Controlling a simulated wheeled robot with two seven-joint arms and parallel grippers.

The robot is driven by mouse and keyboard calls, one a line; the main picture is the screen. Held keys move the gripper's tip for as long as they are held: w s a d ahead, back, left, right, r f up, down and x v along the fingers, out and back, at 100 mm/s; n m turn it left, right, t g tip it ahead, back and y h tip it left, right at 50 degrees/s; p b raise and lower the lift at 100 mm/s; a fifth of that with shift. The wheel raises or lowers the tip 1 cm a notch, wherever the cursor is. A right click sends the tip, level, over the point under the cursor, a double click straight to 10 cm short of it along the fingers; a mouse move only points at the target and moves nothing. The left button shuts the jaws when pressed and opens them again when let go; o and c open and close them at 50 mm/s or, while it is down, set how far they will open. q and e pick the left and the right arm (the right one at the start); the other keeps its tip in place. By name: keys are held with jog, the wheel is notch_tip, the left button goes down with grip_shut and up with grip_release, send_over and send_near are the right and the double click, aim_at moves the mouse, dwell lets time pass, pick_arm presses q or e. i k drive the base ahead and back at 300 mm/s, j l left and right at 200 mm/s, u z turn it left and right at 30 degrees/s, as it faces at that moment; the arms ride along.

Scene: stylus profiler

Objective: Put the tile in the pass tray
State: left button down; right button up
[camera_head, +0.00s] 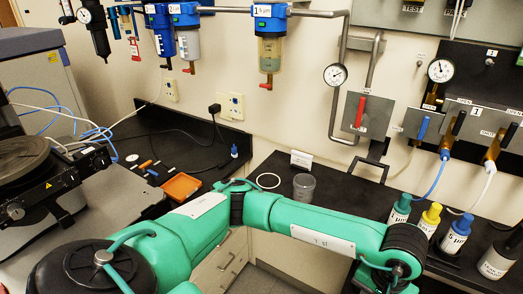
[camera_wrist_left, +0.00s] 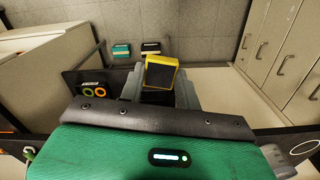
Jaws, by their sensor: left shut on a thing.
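My left gripper (camera_wrist_left: 160,88) shows in the left wrist view, its two grey fingers shut on a small yellow-edged block with a dark grey face (camera_wrist_left: 161,74). This block looks like the tile, and it is held up between the fingers. In the head view my green left arm crosses from lower left to right, and its gripper is out of sight. An orange tray (camera_head: 181,187) lies on the dark bench at left. I cannot tell whether it is the pass tray, as no label is readable. My right gripper is in neither view.
A clear cup (camera_head: 304,187) and a white ring (camera_head: 268,181) stand on the dark bench behind my arm. Several capped bottles (camera_head: 430,220) stand at right. A black instrument (camera_head: 40,180) is at left. Teal (camera_wrist_left: 121,50) and dark (camera_wrist_left: 151,48) items lie beyond the gripper.

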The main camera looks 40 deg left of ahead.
aim_at(181, 188)
jog(key=i+u, duration=0.3)
jog(key=u, duration=0.15)
jog(key=i+l+u, duration=0.15)
jog(key=u, duration=0.3)
jog(key=i+l+u, duration=0.3)
jog(key=u, duration=0.15)
jog(key=i+l+u, duration=0.25)
jog(key=u, duration=0.2)
jog(key=l, duration=0.1)
